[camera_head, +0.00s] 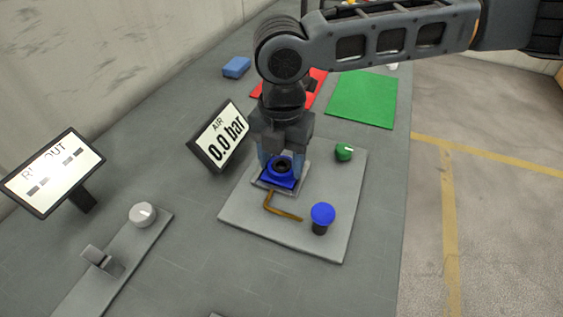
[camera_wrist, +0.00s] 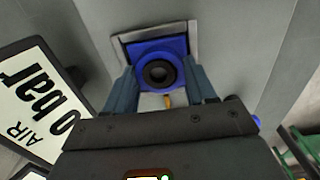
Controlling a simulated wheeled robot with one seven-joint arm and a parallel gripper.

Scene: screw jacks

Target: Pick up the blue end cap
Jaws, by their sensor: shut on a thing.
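The blue end cap (camera_head: 281,181) is a square blue piece with a dark round ring and hole in its middle. It sits at a square grey frame on the light grey plate (camera_head: 245,215). My gripper (camera_head: 281,163) points down over it and is shut on it, with one finger on each side. In the wrist view the end cap (camera_wrist: 143,50) shows between the two blue-grey fingers of my gripper (camera_wrist: 163,88), with the grey frame around its far side. I cannot tell whether it is clear of the frame.
A bent brass-coloured rod (camera_head: 282,208), a blue-topped black post (camera_head: 322,214) and a green knob (camera_head: 344,152) are on the plate. An air display (camera_head: 222,137) reading 0.0 bar stands close left. Green (camera_head: 363,99) and red (camera_head: 316,84) mats and a blue block (camera_head: 236,67) lie behind.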

